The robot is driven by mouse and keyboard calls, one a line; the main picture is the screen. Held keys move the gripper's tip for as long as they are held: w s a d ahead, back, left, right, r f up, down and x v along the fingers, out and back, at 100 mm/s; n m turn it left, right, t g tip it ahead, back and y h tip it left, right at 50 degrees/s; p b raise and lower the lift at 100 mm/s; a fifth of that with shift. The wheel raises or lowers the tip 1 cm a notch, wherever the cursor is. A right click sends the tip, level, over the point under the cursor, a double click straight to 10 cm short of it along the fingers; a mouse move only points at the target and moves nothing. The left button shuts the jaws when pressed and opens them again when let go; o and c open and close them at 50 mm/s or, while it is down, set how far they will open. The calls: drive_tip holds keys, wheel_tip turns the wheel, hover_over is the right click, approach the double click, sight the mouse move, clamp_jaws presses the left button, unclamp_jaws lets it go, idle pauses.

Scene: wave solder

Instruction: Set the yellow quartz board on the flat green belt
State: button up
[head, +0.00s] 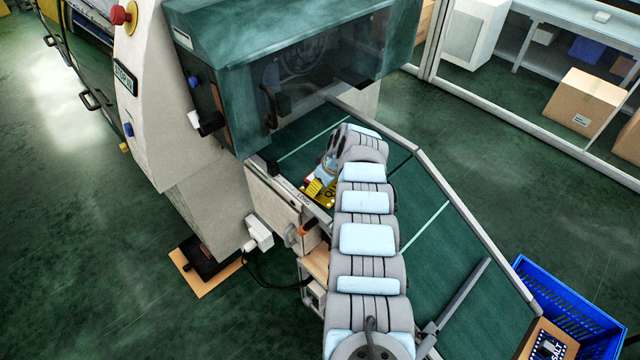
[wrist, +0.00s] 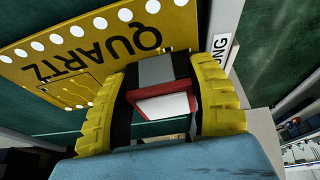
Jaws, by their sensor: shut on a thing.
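The yellow quartz board (head: 329,193) shows in small part beside my arm in the head view. In the wrist view the board (wrist: 85,50) fills the upper left, with its QUARTZ lettering and white round spots along its edge. My gripper (wrist: 160,75) has its yellow fingers shut on a grey, red and white block at the board's edge. In the head view my gripper (head: 325,172) is mostly hidden by my arm. The flat green belt (head: 440,210) lies under the board. I cannot tell whether the board touches it.
A dark green machine hood (head: 290,70) stands over the belt's far end. A pale rail (head: 440,180) runs along the belt's right side. A blue crate (head: 590,310) and a dark board marked SALT (head: 549,347) are at the lower right.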

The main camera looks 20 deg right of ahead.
drive_tip(key=shift+f+b, duration=0.45)
idle(0.3)
drive_tip(key=o, duration=1.3)
drive_tip(key=shift+r, duration=0.15)
drive_tip(key=shift+v, duration=0.8)
drive_tip(key=shift+s+d+r, duration=0.15)
drive_tip(key=shift+s+r, duration=0.15)
drive_tip(key=shift+r, duration=0.15)
drive_tip(key=v, duration=0.2)
drive_tip(key=shift+r, duration=0.4)
drive_tip(key=v, duration=0.6)
drive_tip(key=shift+s+r, duration=0.1)
drive_tip(key=shift+s, duration=0.05)
